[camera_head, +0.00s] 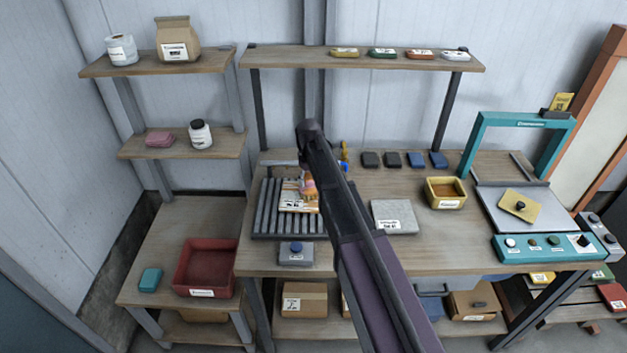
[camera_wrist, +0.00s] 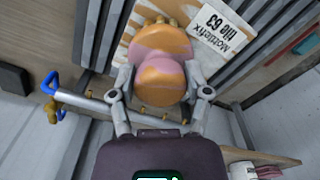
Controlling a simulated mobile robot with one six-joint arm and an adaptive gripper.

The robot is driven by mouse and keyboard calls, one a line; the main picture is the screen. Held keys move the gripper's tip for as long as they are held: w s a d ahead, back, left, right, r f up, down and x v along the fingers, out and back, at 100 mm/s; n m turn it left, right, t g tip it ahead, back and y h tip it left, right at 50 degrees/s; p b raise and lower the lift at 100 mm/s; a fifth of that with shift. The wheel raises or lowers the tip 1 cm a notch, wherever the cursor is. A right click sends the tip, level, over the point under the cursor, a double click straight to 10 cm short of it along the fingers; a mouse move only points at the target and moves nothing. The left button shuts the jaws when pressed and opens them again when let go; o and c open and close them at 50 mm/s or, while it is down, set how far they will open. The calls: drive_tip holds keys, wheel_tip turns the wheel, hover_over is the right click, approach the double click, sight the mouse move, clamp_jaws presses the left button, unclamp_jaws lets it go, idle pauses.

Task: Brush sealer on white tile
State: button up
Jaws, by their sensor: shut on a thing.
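My gripper (camera_wrist: 158,88) is shut on a rounded orange-and-pink tool (camera_wrist: 160,55), with one finger on each side. The tool is over a pale tile (camera_wrist: 184,47) marked with orange-tan stripes and a label reading "Mottlefix tile 63". Whether the tool touches the tile cannot be told. In the head view the striped tile (camera_head: 291,201) lies on a dark slatted rack (camera_head: 265,215). The held tool (camera_head: 309,188) shows beside my dark arm, which hides most of my gripper there. A grey tile (camera_head: 390,211) with a label lies right of the rack.
A small yellow bin (camera_head: 446,203) and a teal-framed machine (camera_head: 545,248) stand to the right. Several dark blocks (camera_head: 393,160) line the back of the bench. A small scale-like device (camera_head: 296,258) sits at the front edge. A red bin (camera_head: 184,269) is on the left shelf.

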drive_tip(key=shift+a, duration=0.6)
drive_tip(key=shift+w+a, duration=0.15)
drive_tip(key=shift+a, duration=0.6)
drive_tip(key=shift+w+a, duration=0.1)
drive_tip(key=shift+a, duration=0.6)
drive_tip(key=shift+w+a, duration=0.1)
drive_tip(key=shift+a, duration=1.35)
drive_tip(key=shift+r, duration=0.1)
wheel_tip(320, 180, up, 6)
drive_tip(key=p, duration=0.6)
